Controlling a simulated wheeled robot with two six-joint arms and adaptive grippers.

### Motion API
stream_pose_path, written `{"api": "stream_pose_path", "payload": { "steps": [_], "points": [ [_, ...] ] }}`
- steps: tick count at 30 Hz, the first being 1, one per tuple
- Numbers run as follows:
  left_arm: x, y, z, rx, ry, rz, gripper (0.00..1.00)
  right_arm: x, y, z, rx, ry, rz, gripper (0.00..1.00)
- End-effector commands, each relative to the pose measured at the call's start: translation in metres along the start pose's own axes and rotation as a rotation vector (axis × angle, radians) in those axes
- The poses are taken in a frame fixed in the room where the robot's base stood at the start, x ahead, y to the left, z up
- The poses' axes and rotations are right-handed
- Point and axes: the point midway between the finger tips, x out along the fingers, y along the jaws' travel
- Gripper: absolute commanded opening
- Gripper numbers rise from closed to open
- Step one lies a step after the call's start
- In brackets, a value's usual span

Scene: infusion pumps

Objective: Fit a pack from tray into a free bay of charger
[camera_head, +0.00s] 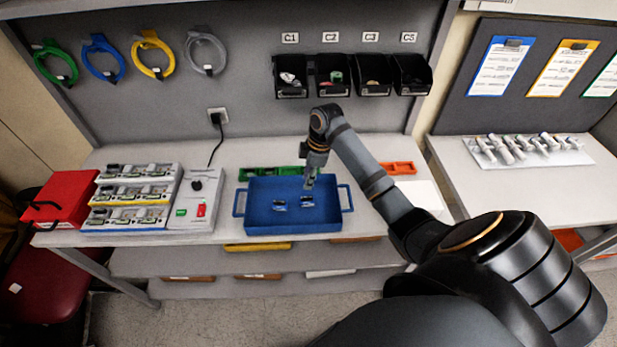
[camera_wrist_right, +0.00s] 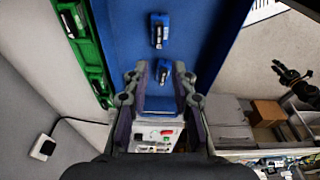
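The blue tray (camera_head: 262,222) lies on the bench with two small blue-and-dark packs on its floor, a left pack (camera_head: 279,205) and a right pack (camera_head: 306,202). They also show in the wrist view, the nearer one (camera_wrist_right: 164,71) and the farther one (camera_wrist_right: 159,30). My right gripper (camera_head: 311,183) points down over the tray, above the packs. In the wrist view its fingers (camera_wrist_right: 160,75) are apart and empty, with the nearer pack seen between them. The charger (camera_head: 133,199), left of the tray, has three stepped rows of bays holding several packs; free bays are hard to make out.
A grey switch box (camera_head: 196,200) stands between charger and tray. A red case (camera_head: 66,200) sits far left. A green rack (camera_head: 257,173) is behind the tray, bins hang above. A dark jointed shape, perhaps my left gripper, shows in the wrist view (camera_wrist_right: 293,80).

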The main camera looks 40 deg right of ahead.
Motion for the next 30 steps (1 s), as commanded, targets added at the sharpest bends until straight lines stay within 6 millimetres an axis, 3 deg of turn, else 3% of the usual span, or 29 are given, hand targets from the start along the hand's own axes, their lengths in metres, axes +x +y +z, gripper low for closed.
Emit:
{"api": "stream_pose_path", "payload": {
  "steps": [10, 18, 28, 30],
  "points": [
    [0.055, 0.004, 0.006, 0.000, 0.000, 0.000, 0.33, 0.050, -0.001, 0.011, 0.001, -0.002, 0.000, 0.25],
    [0.059, 0.004, 0.007, 0.000, -0.001, 0.000, 0.33, 0.077, -0.001, 0.016, 0.001, -0.001, -0.001, 0.25],
    [0.059, 0.004, 0.007, 0.000, -0.001, 0.000, 0.33, 0.081, 0.000, 0.017, 0.001, -0.001, 0.000, 0.25],
    [0.059, 0.004, 0.007, 0.000, -0.001, 0.000, 0.33, 0.081, 0.000, 0.016, 0.001, -0.001, 0.000, 0.16]
  ]
}}
